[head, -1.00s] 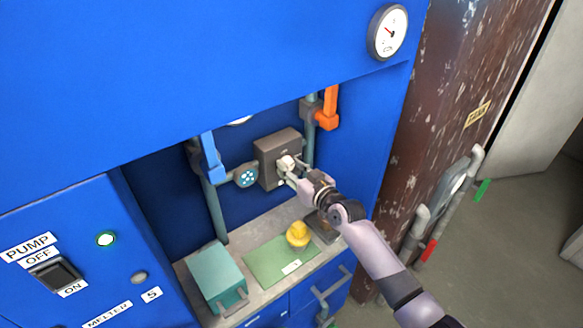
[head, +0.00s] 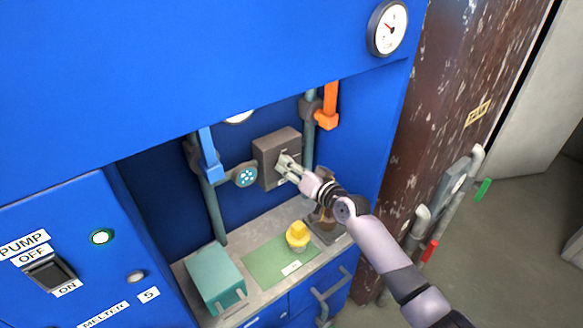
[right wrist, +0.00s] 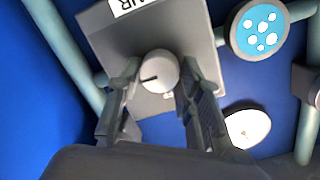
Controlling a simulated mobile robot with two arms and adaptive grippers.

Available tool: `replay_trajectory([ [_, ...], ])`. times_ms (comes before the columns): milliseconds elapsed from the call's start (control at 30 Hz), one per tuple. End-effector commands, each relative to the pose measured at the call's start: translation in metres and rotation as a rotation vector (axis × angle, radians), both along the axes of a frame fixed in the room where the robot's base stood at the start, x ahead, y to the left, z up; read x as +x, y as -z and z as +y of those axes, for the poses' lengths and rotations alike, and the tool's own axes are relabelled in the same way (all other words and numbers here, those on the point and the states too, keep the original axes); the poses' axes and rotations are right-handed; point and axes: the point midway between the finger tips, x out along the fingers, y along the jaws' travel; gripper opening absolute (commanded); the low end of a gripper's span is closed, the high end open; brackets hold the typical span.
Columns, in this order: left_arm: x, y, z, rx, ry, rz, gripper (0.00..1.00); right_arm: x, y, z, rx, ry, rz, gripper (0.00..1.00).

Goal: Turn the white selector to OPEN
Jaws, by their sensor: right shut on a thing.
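The white selector (right wrist: 158,72) is a round knob with a dark pointer line, on the front of a grey-brown box (head: 268,165). The box also shows in the right wrist view (right wrist: 130,38). My right gripper (head: 284,164) is at the box front in the head view and mostly covers the selector there. In the right wrist view its two fingers (right wrist: 156,84) stand on either side of the knob, shut on it. The pointer line runs from the knob's middle toward picture left. The OPEN mark cannot be made out. My left gripper is not in view.
A blue-handled valve (head: 210,165) and a teal round fitting (head: 246,175) are left of the box. An orange handle (head: 328,108) is to its upper right. Below, the counter holds a teal box (head: 214,277) and a yellow object (head: 297,237) on a green mat (head: 265,262).

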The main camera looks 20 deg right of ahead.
Motion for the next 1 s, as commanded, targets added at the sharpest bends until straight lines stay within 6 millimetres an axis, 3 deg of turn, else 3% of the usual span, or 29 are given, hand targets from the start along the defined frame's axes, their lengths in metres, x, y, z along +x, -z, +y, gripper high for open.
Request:
replay_trajectory([
  [367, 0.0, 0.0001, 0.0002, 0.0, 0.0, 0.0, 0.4, -0.0002, 0.001, 0.0003, 0.005, -0.001, 0.004, 0.05],
  [400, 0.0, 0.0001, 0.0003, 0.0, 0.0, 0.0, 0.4, -0.0002, 0.001, 0.0003, 0.005, -0.001, 0.004, 0.35],
  [700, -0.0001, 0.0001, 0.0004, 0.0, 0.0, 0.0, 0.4, -0.0001, 0.0004, 0.0001, 0.004, 0.0, 0.002, 0.54],
  [1000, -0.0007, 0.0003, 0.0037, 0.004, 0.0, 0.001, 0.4, -0.0014, 0.0002, -0.0005, 0.004, 0.0, 0.002, 0.54],
])
